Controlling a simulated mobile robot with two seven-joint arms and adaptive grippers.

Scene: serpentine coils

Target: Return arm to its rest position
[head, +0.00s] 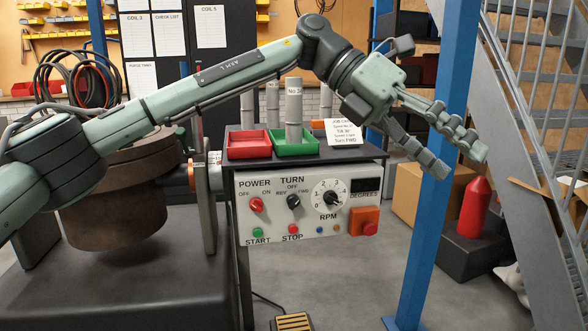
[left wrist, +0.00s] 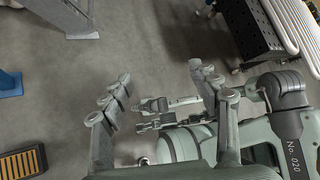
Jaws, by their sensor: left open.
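My left arm reaches across the head view from the left. Its gripper (head: 458,163) hangs in the air at the right, in front of the blue post, tilted down to the right. Its fingers are spread with nothing between them. In the left wrist view the same gripper (left wrist: 160,88) shows both fingers apart over bare grey floor. Below them in that view is a pale green arm part marked No 020, with slim finger-like parts (left wrist: 165,112); these look like my right gripper, but their opening is unclear. The right gripper is not in the head view.
A control panel (head: 300,208) with knobs and buttons stands mid-view, below red (head: 248,152) and green (head: 296,155) trays. A blue post (head: 437,230), metal stairs (head: 530,130) and a red bottle-shaped object (head: 477,205) are at the right. A yellow-black pedal (left wrist: 22,163) lies on the floor.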

